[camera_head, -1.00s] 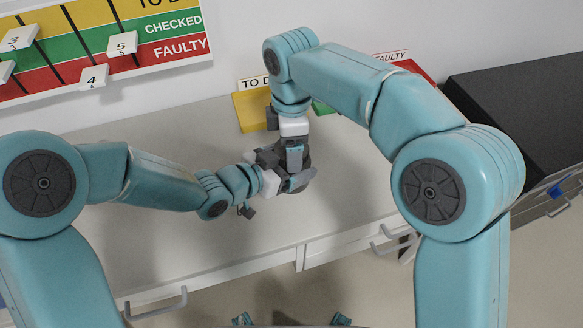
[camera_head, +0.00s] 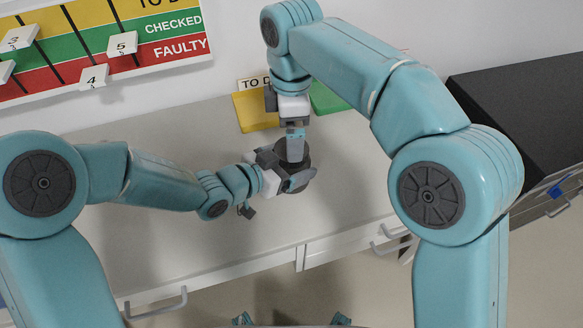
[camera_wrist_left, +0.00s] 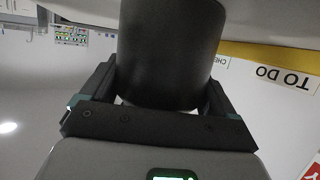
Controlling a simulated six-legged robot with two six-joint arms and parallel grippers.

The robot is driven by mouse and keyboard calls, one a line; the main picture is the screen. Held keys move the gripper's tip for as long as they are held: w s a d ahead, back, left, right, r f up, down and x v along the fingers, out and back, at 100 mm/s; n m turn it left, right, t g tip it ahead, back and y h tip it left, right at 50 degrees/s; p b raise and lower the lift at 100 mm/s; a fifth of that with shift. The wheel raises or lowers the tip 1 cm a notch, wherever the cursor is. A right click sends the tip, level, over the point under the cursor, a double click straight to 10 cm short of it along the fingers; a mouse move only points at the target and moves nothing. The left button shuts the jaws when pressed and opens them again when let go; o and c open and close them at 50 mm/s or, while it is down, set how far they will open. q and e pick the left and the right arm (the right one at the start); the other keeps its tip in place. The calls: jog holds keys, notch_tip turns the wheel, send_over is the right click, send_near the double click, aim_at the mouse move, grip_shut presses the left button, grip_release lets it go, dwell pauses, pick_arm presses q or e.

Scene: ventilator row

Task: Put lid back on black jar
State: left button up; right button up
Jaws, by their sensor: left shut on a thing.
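The black jar (camera_wrist_left: 172,50) fills the upper middle of the left wrist view. It sits between the two fingers of my left gripper (camera_wrist_left: 160,95), which is shut on its sides. In the head view the jar (camera_head: 305,152) shows as a dark round shape above the grey worktop, partly covered by my left gripper (camera_head: 290,166) and right gripper (camera_head: 296,150). My right gripper comes from behind and points at the jar, with its fingers overlapping edge-on, so their opening is hidden. I cannot make out a separate lid, on the jar or in the right gripper.
The worktop (camera_head: 150,225) is clear around the jar. Yellow (camera_head: 254,113) and green (camera_head: 328,97) areas lie at its back by the wall. A status board (camera_head: 110,45) hangs at upper left. A black cabinet (camera_head: 520,110) stands at the right.

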aim_at(291, 166)
jog(key=shift+s+d+r+n, duration=0.1)
jog(key=shift+d+r+n, duration=0.1)
jog(key=shift+n, duration=0.8)
jog(key=n, duration=0.1)
jog(key=r+n, duration=0.1)
jog(key=n, duration=0.1)
jog(key=shift+r, duration=0.25)
jog(key=shift+r+n, duration=0.7)
jog(key=shift+n, duration=0.3)
jog(key=shift+a+r, duration=0.1)
jog(key=shift+a, duration=0.1)
jog(key=shift+f, duration=4)
